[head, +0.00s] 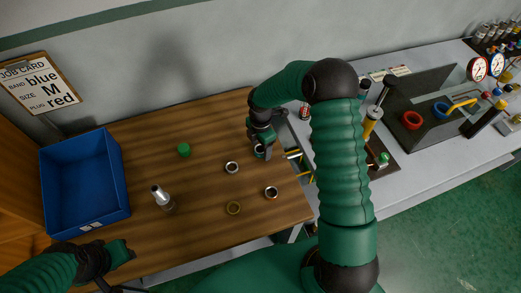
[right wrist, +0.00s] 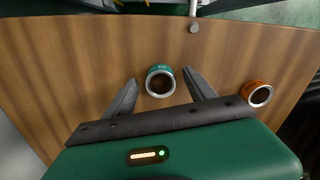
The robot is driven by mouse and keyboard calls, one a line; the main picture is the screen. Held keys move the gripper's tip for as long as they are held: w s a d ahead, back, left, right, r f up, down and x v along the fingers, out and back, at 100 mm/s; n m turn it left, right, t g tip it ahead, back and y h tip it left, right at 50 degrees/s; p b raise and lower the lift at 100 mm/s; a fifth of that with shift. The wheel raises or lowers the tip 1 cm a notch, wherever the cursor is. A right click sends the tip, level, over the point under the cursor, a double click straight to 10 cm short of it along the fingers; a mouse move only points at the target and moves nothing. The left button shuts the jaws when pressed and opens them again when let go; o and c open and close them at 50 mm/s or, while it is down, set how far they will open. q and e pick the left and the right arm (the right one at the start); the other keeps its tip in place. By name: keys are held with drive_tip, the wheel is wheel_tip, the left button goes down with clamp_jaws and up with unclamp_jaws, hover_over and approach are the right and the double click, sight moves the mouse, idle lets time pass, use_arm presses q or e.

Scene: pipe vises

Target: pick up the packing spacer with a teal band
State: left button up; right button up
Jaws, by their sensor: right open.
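The packing spacer with a teal band (right wrist: 160,82) is a short, hollow ring standing on the wooden table in the right wrist view. My right gripper (right wrist: 160,78) is open, with one finger on each side of the spacer. I cannot tell whether either finger touches it. In the head view my right gripper (head: 262,150) is low over the table's right part, and a ring shows partly at its fingers. My left gripper (head: 122,252) is at the lower left, apart from the rings; its jaws are unclear.
A ring with an orange band (right wrist: 259,94) stands right of the gripper in the wrist view. Other rings (head: 232,167), a green cap (head: 184,150) and a silver cylinder (head: 162,198) stand on the table. A blue bin (head: 124,175) is at left. A grey bench (head: 425,170) adjoins at right.

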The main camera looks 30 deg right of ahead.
drive_tip(key=shift+c, duration=0.3)
clamp_jaws()
